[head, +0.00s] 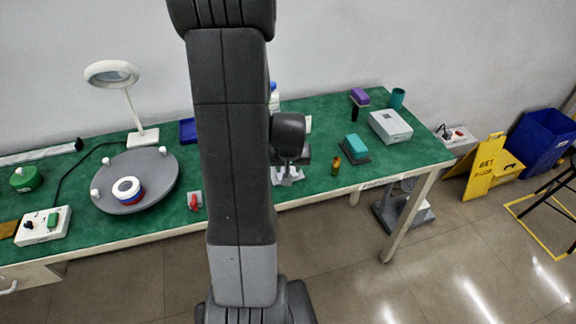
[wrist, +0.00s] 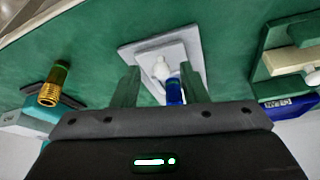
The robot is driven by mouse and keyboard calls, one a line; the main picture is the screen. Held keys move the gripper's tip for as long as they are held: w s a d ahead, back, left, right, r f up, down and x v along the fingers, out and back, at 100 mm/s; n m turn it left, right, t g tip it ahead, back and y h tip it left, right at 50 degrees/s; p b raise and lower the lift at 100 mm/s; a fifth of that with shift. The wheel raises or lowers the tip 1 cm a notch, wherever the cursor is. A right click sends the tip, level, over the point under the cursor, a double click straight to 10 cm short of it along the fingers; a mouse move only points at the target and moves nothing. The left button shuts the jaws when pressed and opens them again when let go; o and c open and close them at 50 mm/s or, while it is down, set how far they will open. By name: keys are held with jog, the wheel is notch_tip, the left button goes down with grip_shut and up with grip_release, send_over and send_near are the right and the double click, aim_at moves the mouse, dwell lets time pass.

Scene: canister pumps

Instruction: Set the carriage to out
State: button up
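My gripper (head: 290,158) is over the green bench, partly hidden by my own arm in the head view. In the wrist view my gripper (wrist: 160,70) has its two fingers spread apart. A light grey plate (wrist: 190,42) lies beyond and between the fingers, with a white knob (wrist: 161,68) and a blue cylinder (wrist: 174,92) in the gap. I cannot tell whether a finger touches either one. The grey base (head: 287,176) shows under my gripper in the head view. Which part is the carriage is not clear, and no setting mark on it is readable.
A green-and-gold bottle (wrist: 55,83) stands to the left in the wrist view; a green block with a cream bar (wrist: 290,60) is to the right. In the head view, a teal block (head: 357,143), a white box (head: 391,126) and a round grey tray (head: 160,185) are on the bench.

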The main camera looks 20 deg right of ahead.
jog(key=v, duration=1.3)
jog(key=shift+s+r+p, duration=0.2)
jog(key=shift+r+p, duration=0.1)
jog(key=x, duration=1.3)
jog(key=shift+w+f+b, duration=0.3)
